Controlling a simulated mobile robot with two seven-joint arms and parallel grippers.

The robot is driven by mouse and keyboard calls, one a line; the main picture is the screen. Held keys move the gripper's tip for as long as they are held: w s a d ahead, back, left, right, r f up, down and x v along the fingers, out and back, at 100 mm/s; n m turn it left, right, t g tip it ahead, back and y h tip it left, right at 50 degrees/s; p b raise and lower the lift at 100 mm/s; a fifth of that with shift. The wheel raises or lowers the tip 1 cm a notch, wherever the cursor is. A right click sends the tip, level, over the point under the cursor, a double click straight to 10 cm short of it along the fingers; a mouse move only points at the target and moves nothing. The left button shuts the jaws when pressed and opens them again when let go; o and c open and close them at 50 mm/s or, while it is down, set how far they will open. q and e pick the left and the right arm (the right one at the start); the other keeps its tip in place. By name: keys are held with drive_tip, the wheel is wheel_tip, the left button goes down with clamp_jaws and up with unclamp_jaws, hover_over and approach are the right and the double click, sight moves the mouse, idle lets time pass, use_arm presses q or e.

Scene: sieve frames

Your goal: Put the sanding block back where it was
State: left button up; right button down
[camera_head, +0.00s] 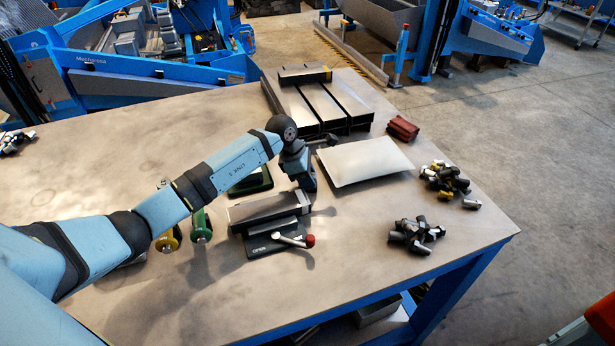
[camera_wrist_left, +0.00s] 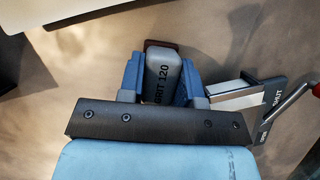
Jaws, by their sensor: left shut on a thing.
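My left gripper (camera_head: 308,180) is above the table, between the clamp fixture and the pale sheet in the head view. In the left wrist view, its blue fingers (camera_wrist_left: 160,88) are shut on the sanding block (camera_wrist_left: 163,75), a grey block marked GRIT 120 with a dark red-brown part at its far end. In the head view I cannot make out the block, as the gripper and arm hide it. I cannot tell whether the block touches the table. My right gripper is not in view.
The clamp fixture (camera_head: 270,212) with a red-knobbed lever stands left of the gripper. A pale sheet (camera_head: 363,161) lies right of it. Metal channels (camera_head: 318,103) and red blocks (camera_head: 403,128) are behind. Loose bolts (camera_head: 415,234) lie at right. The table front (camera_head: 330,285) is clear.

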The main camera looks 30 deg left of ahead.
use_arm(q)
drive_tip(key=o, duration=0.9)
drive_tip(key=shift+r+p, duration=0.15)
drive_tip(key=shift+p, duration=0.15)
drive_tip(key=b+v, duration=0.1)
drive_tip(key=v, duration=1.1)
